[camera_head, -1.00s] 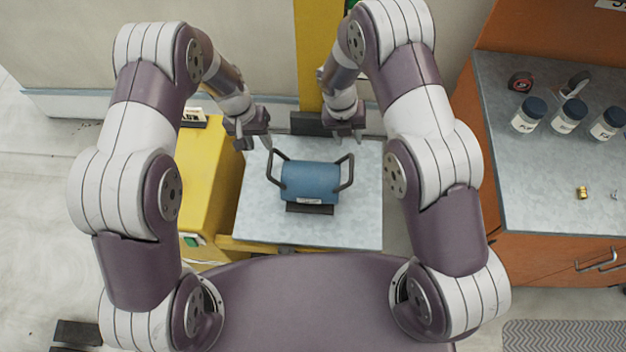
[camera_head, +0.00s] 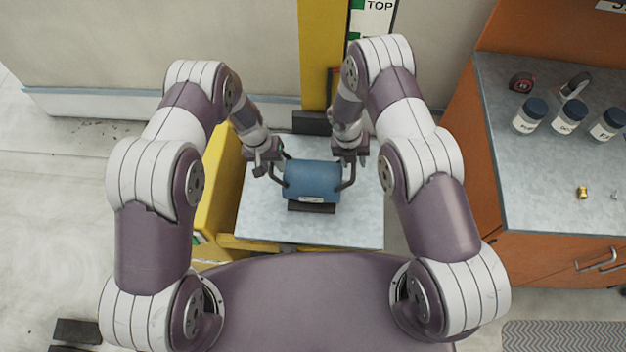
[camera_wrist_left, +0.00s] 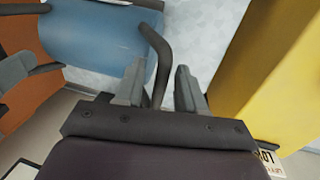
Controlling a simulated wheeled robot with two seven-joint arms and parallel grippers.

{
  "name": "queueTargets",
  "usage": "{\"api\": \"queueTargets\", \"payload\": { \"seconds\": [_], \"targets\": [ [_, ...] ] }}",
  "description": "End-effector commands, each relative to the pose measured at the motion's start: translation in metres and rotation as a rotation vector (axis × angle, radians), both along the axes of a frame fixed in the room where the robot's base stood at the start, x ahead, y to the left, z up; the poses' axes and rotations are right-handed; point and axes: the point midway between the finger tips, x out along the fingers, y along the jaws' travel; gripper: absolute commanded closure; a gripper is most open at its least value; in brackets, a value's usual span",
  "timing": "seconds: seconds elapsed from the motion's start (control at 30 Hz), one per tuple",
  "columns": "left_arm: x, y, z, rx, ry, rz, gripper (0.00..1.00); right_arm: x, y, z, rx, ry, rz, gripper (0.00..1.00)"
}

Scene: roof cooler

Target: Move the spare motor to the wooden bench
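The spare motor (camera_head: 312,180) is a blue cylinder with a dark handle at each end and a dark foot. It sits on a grey metal platform (camera_head: 290,228). My left gripper (camera_head: 266,170) is at its left handle. In the left wrist view, my left gripper's fingers (camera_wrist_left: 160,88) are apart with the dark handle (camera_wrist_left: 157,60) between them; the blue motor (camera_wrist_left: 95,42) is beside them. My right gripper (camera_head: 350,160) is at the right handle; its finger gap is not clear. The wooden bench (camera_head: 540,170), orange-brown with a grey top, stands at the right.
Several dark-capped jars (camera_head: 569,116), a tape measure (camera_head: 521,82) and a brass fitting (camera_head: 581,192) are on the bench top. Its front left part is clear. A yellow lift body (camera_head: 213,205) and yellow post (camera_head: 315,55) stand by the platform.

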Motion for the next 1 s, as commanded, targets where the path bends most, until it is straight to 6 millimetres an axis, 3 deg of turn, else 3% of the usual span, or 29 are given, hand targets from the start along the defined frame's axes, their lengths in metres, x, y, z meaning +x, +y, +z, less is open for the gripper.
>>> {"api": "queueTargets", "payload": {
  "seconds": [0.07,0.17,0.2,1.0],
  "targets": [
    [0.0,0.0,0.0001,0.0,0.0,0.0,0.64,-0.0001,0.0,0.0001,0.0,0.0,0.0,0.63],
    [0.0,0.0,0.0002,0.0,0.0,0.0,0.97,-0.0001,0.0001,0.0002,0.0,0.0,0.0,0.96],
    [0.0,0.0,0.0002,0.0,0.0,0.0,1.0,-0.0002,0.0001,0.0002,0.0,0.0,0.0,1.0],
    [-0.0001,0.0,0.0006,0.0,0.001,0.0,1.0,-0.0001,0.0002,0.0007,-0.001,0.001,0.001,1.0]
  ]
}}
